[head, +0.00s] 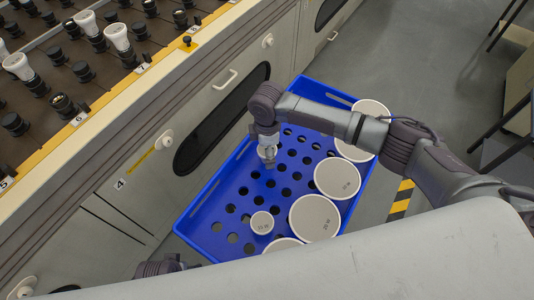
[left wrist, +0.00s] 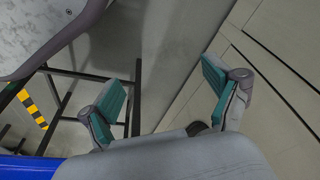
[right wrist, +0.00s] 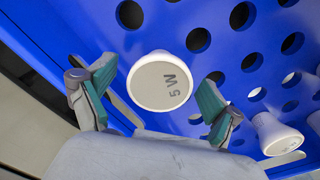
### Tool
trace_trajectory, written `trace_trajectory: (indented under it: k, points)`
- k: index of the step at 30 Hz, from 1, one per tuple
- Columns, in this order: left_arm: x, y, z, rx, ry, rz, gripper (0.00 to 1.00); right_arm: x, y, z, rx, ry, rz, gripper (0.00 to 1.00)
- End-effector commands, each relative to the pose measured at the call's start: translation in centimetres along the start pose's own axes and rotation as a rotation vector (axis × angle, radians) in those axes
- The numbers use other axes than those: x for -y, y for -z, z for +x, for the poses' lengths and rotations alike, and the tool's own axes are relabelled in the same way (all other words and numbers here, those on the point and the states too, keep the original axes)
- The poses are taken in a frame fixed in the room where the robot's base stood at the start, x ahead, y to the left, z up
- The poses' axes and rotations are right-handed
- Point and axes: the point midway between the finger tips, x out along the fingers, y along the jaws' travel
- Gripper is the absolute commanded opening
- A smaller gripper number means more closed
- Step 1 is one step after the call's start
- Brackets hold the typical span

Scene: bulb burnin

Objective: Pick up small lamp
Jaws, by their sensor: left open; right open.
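A small white lamp with a round face marked "5 W" (right wrist: 162,82) is in the right wrist view, in the blue crate. My right gripper (right wrist: 150,97) is open, its fingers on either side of the lamp's lower part in the picture; I cannot tell whether they touch it. In the head view my right gripper (head: 267,160) points down into the crate and largely hides what is under it. Another small lamp (head: 262,222) stands nearer in the crate; a similar one shows at right in the right wrist view (right wrist: 280,137). My left gripper (left wrist: 165,95) is open and empty.
The blue crate (head: 195,222) has a floor full of round holes. Several larger white round lamps (head: 314,218) line its right side. A beige cabinet (head: 125,190) stands along its left, with a board of sockets and lamps (head: 55,60) on top. Grey floor lies beyond.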

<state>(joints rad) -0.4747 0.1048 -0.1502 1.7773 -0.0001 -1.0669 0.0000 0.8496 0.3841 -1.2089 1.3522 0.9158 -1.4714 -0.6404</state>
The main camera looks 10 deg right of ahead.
Motion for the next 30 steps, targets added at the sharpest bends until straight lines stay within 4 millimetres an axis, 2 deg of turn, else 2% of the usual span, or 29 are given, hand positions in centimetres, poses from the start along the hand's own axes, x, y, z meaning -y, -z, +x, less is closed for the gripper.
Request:
trace_trajectory:
  k: [1, 2, 12, 23, 26, 30]
  points:
    - [0.0, 0.0, 0.0, 0.000, 0.000, 0.000, 0.89, 0.0, 0.0, 0.0, 0.000, 0.000, 0.000, 0.87]
    - [0.0, 0.0, 0.0, 0.000, 0.000, 0.000, 0.89, 0.0, 0.0, 0.0, 0.000, 0.000, 0.000, 0.82]
    - [0.0, 0.0, 0.0, 0.000, 0.000, 0.000, 0.89, 0.0, 0.0, 0.0, 0.000, 0.001, 0.000, 0.25]
    - [0.0, 0.1, -0.1, -0.005, 0.000, 0.000, 0.89, 0.0, 0.0, -0.6, -0.001, 0.000, 0.000, 0.24]
    - [0.0, -0.5, 0.9, 0.005, 0.000, 0.001, 0.89, -0.1, 0.1, -1.6, -0.002, -0.001, 0.000, 0.24]
    - [-0.1, -1.8, 2.5, 0.019, -0.002, 0.003, 0.89, -0.1, 0.1, -3.8, -0.003, -0.001, 0.000, 0.24]
